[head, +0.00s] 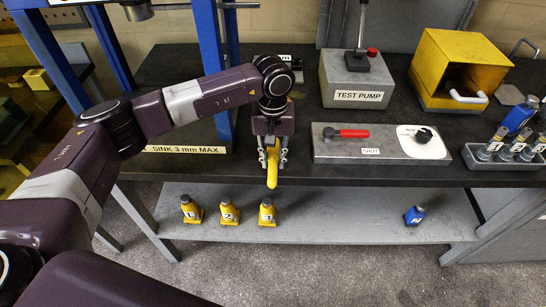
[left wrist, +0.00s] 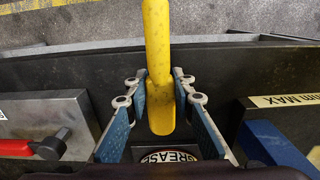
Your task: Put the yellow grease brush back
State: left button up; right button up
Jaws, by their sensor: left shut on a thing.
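The yellow grease brush (head: 272,168) is in my left gripper (head: 272,158), at the front edge of the dark bench top. Its yellow handle sticks out beyond the edge, towards the viewer. In the left wrist view the yellow brush (left wrist: 159,60) lies between the two blue-padded fingers of the gripper (left wrist: 157,85), which are shut on it. A round thing labelled GREASE (left wrist: 168,155) shows behind the brush, partly cut off by my wrist. I cannot see bristles. My right gripper is not in view.
A valve panel with a red lever (head: 346,133) stands close right of the gripper, and a blue press frame (head: 212,75) close left. Behind are the test pump (head: 357,80) and a yellow box (head: 432,75). Small bottles (head: 229,211) stand on the lower shelf (head: 340,222).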

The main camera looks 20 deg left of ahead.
aim_at(273, 157)
pick_arm(q)
jog(key=shift+f, duration=0.15)
jog(key=o, duration=1)
jog(key=shift+r, duration=0.35)
notch_tip(273, 157, up, 12)
jog(key=b, duration=0.2)
jog(key=shift+f+b, duration=0.15)
jog(key=shift+b, duration=0.15)
